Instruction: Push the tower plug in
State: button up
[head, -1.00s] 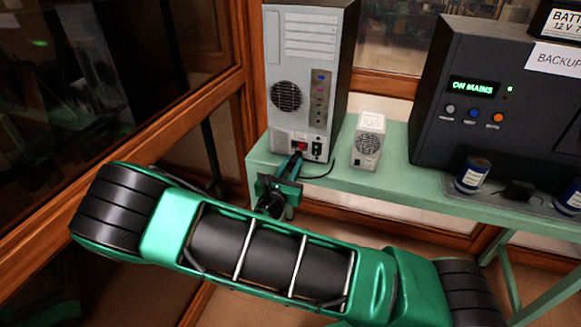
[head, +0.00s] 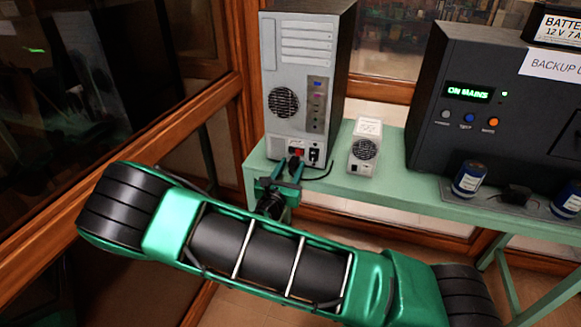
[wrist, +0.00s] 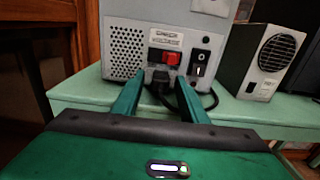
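The grey computer tower (head: 300,70) stands on the green bench with its back panel facing me. The black tower plug (wrist: 158,77) is at the socket below the red switch (wrist: 165,57); I cannot tell how deep it sits. It also shows, small and dark, in the head view (head: 293,163). Its black cable (wrist: 210,101) curves off to the right. My gripper (wrist: 160,84) is open, with one green finger on each side of the plug and gaps between. It also shows in front of the tower in the head view (head: 287,170).
A small white fan unit (head: 364,150) stands right of the tower. A dark backup unit (head: 440,130) reading "ON MAINS" stands further right, with blue cylinders (head: 470,179) before it. A wooden-framed glass case (head: 225,110) is close on the left. The green bench's (head: 400,190) front edge is near my gripper.

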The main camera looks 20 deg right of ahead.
jog(key=v, duration=1)
jog(key=shift+w, duration=0.1)
jog(key=s+d+r+m+g, duration=0.1)
jog(key=s+d+m+g, duration=0.5)
jog(key=d+m, duration=0.4)
jog(key=s+d+r+m+g, duration=0.1)
jog(key=s+d+m+g, duration=0.4)
jog(key=d+m+g, duration=0.55)
jog(key=s+d+r+m+t+y, duration=0.1)
jog(key=s+r+m+y, duration=0.4)
jog(key=s, duration=0.5)
jog(key=s+d+r+m+t+y, duration=0.1)
jog(key=s+r+m+y, duration=0.4)
jog(key=s+r+m, duration=0.2)
jog(key=s+m, duration=0.2)
jog(key=s, duration=0.1)
jog(key=shift+s+d+m+y, duration=0.2)
jog(key=shift+s+m+y, duration=0.15)
jog(key=shift+y, duration=0.05)
